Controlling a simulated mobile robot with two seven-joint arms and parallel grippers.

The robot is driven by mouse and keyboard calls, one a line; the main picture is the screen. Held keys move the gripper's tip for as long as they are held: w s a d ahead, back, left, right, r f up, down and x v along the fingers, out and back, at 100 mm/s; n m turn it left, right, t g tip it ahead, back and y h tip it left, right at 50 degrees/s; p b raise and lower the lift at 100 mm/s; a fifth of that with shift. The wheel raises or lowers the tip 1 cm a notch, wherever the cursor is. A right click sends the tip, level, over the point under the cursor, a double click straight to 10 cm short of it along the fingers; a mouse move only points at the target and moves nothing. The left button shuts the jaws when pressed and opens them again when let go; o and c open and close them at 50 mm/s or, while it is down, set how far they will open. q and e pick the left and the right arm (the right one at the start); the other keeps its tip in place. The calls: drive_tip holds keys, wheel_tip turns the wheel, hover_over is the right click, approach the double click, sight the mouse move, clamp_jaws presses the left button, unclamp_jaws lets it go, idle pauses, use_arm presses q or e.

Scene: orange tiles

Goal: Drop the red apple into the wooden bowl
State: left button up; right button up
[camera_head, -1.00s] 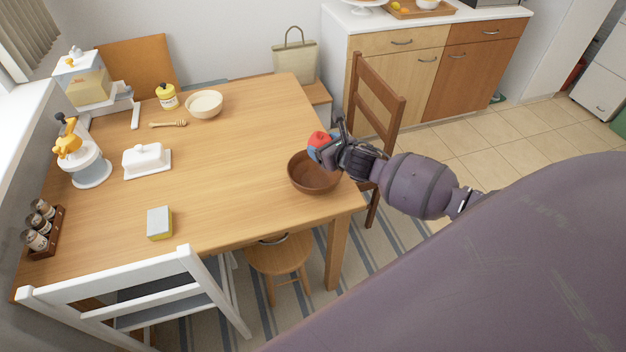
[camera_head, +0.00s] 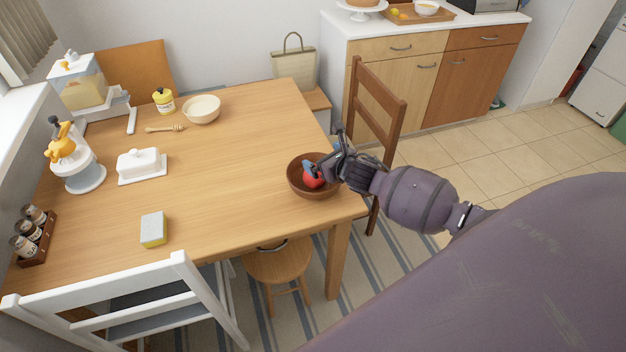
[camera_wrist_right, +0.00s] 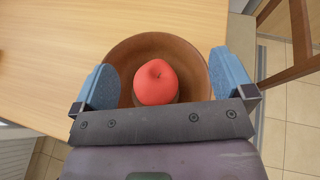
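The red apple (camera_head: 313,179) is in the wooden bowl (camera_head: 300,188), a brown bowl near the right edge of the table. In the right wrist view the apple (camera_wrist_right: 155,83) shows inside the bowl (camera_wrist_right: 191,57). My right gripper (camera_head: 312,170) is over the bowl. In the right wrist view its blue fingers (camera_wrist_right: 166,84) are spread wide, with gaps on both sides of the apple. My left gripper is not in view.
The wooden table (camera_head: 225,150) has free room left of the bowl. A yellow-grey sponge (camera_head: 153,230), a white butter dish (camera_head: 141,165) and a cream bowl (camera_head: 202,109) stand further left. A brown chair (camera_head: 379,105) stands close behind my right gripper.

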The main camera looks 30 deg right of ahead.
drive_tip(key=p+v, duration=0.1)
drive_tip(key=v, duration=0.9)
drive_tip(key=shift+s+r, duration=0.25)
drive_tip(key=shift+s, duration=0.1)
idle(0.3)
